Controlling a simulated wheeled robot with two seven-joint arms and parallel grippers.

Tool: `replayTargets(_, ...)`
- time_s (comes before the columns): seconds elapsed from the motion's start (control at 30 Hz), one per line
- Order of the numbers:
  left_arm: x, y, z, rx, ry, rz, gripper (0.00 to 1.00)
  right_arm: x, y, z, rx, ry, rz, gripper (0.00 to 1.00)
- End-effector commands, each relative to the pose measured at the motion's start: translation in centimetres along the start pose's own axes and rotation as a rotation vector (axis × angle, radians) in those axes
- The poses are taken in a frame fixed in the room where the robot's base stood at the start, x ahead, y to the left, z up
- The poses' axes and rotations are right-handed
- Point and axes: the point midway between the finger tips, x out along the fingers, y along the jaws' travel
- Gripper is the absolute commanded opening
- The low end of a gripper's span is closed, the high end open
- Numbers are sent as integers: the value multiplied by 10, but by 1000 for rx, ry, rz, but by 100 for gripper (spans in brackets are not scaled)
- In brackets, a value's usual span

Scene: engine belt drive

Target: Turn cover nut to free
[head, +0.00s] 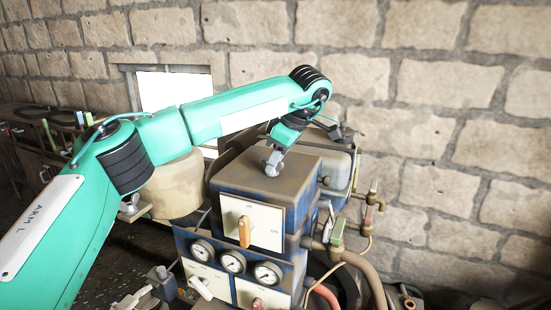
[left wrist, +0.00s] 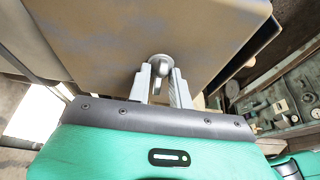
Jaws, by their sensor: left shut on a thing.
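The cover nut (head: 271,170) is a small silver-grey piece on top of the worn blue and brown engine cover (head: 300,166). My left gripper (head: 275,157) reaches down onto it from above. In the left wrist view, the rounded nut (left wrist: 160,62) sits between the two grey fingers of my left gripper (left wrist: 161,74), which is shut on it. The fingers hide part of the nut. The cover's flat top also shows in the left wrist view (left wrist: 100,40). My right gripper is in neither view.
Below the cover is a panel with an orange-handled switch (head: 244,231) and several gauges (head: 232,262). Pipes and valves (head: 338,232) stand to the right. A beige tank (head: 172,188) is behind on the left. A stone wall (head: 440,120) closes the back.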

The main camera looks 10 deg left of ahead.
Motion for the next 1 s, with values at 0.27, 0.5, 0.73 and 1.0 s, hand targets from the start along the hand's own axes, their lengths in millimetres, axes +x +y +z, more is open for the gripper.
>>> replayTargets(0.27,2,0,0,-9,0,-6,0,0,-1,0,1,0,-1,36)
replayTargets(0.5,2,0,0,-8,0,-6,35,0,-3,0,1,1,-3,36)
replayTargets(0.73,1,0,0,-7,0,-5,43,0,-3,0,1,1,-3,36)
replayTargets(1.0,-11,0,0,-8,0,-3,43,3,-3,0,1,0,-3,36)
